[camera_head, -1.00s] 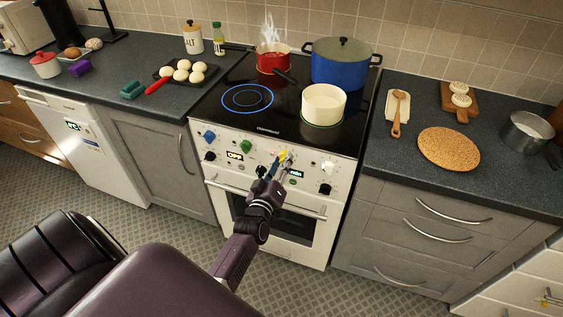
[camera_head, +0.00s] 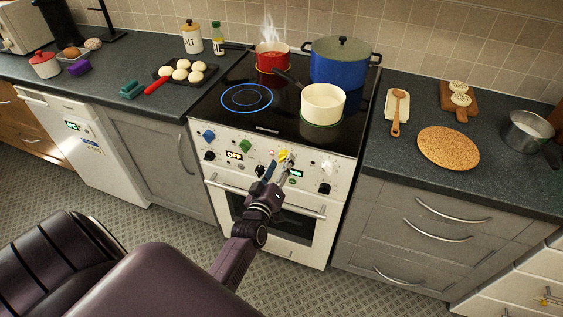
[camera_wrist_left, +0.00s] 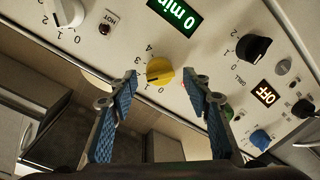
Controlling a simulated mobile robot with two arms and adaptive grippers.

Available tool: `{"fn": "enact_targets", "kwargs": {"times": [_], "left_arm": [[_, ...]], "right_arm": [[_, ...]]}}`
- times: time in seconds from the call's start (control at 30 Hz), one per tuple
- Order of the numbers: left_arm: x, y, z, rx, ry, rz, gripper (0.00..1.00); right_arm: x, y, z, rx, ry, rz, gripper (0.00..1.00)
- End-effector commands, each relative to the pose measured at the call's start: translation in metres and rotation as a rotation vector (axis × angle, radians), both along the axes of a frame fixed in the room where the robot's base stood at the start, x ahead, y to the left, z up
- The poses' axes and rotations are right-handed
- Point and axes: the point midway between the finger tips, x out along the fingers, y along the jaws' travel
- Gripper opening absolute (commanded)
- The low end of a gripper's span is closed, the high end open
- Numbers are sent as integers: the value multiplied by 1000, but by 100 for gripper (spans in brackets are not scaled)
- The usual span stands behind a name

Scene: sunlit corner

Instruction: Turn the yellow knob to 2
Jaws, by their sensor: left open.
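The yellow knob (camera_head: 283,156) sits on the white control panel of the stove, right of centre. In the left wrist view the yellow knob (camera_wrist_left: 159,71) has printed numbers around it, with 0, 1 and 4 readable. I cannot tell surely which number it points to. My left gripper (camera_head: 279,170) is open and empty in front of the knob. In the left wrist view its blue-padded fingers (camera_wrist_left: 163,82) stand on either side of the knob, with a clear gap to each side. My right gripper is not in view.
Close to the yellow knob are a white knob (camera_wrist_left: 67,12), a black knob (camera_wrist_left: 253,47) and a green timer display (camera_wrist_left: 176,13). The oven handle (camera_head: 262,196) runs below the panel. A steaming red pot (camera_head: 272,60), blue pot (camera_head: 340,68) and cream pot (camera_head: 323,105) stand on the hob.

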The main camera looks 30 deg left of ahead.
Motion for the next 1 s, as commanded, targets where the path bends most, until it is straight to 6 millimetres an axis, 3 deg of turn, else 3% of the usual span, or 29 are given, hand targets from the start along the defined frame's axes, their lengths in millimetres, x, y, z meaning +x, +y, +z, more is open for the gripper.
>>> {"fn": "enact_targets", "kwargs": {"times": [0.5,0.7,1.0], "left_arm": [[-88,-27,4,-1,2,0,45],[-102,-32,5,-1,0,-1,45],[-103,-32,5,-1,0,-1,45]], "right_arm": [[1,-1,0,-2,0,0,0],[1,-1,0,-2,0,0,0],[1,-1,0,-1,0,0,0]]}}
